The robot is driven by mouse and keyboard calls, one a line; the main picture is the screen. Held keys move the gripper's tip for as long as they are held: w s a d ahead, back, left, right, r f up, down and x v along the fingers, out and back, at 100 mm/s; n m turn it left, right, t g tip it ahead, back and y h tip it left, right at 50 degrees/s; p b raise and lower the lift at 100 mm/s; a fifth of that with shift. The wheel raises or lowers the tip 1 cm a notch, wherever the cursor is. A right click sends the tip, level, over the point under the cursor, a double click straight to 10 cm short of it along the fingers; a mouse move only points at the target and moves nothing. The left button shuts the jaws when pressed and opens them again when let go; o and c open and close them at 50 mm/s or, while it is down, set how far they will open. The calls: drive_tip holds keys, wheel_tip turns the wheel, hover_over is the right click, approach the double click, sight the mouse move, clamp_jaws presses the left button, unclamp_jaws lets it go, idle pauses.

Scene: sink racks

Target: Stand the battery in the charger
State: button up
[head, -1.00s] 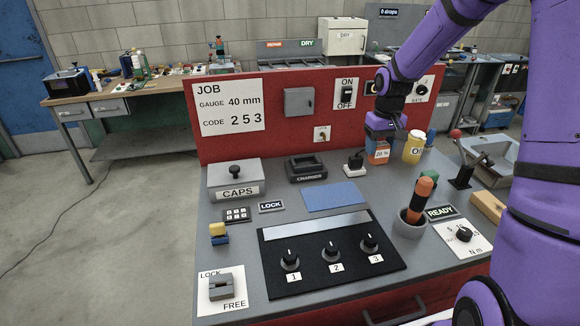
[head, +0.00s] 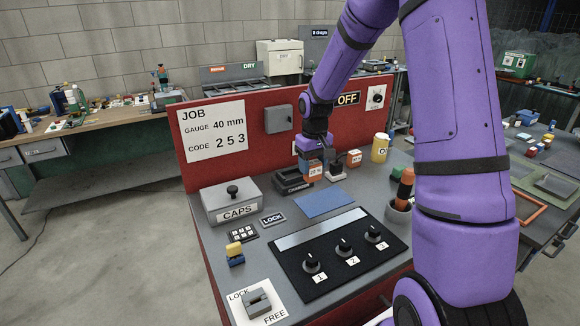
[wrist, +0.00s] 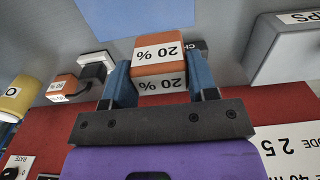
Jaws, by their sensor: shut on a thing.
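My gripper (head: 315,157) is shut on an orange battery (head: 315,171) marked "20 %". In the wrist view the battery (wrist: 160,52) sits between the two blue fingers of my gripper (wrist: 158,66). The dark charger (head: 294,188) lies on the bench top, its label facing front. The battery is at the right end of the charger in the head view and covers part of it. In the wrist view a bit of the charger (wrist: 203,46) shows beside the right finger. I cannot tell whether the battery touches the charger.
A black plug-like piece on a white base (head: 336,171) stands close right of the battery, then another orange block (head: 354,158) and a yellow jar (head: 380,148). The red panel (head: 225,165) rises behind. A blue mat (head: 324,203) lies clear in front; a CAPS box (head: 231,203) stands left.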

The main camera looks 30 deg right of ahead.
drive_tip(key=w, duration=0.6)
drive_tip(key=w+a+f, duration=0.1)
drive_tip(key=w, duration=0.3)
drive_tip(key=shift+a, duration=0.1)
drive_tip(key=shift+f, duration=1.7)
drive_tip(key=shift+f, duration=0.15)
drive_tip(key=o, duration=1.1)
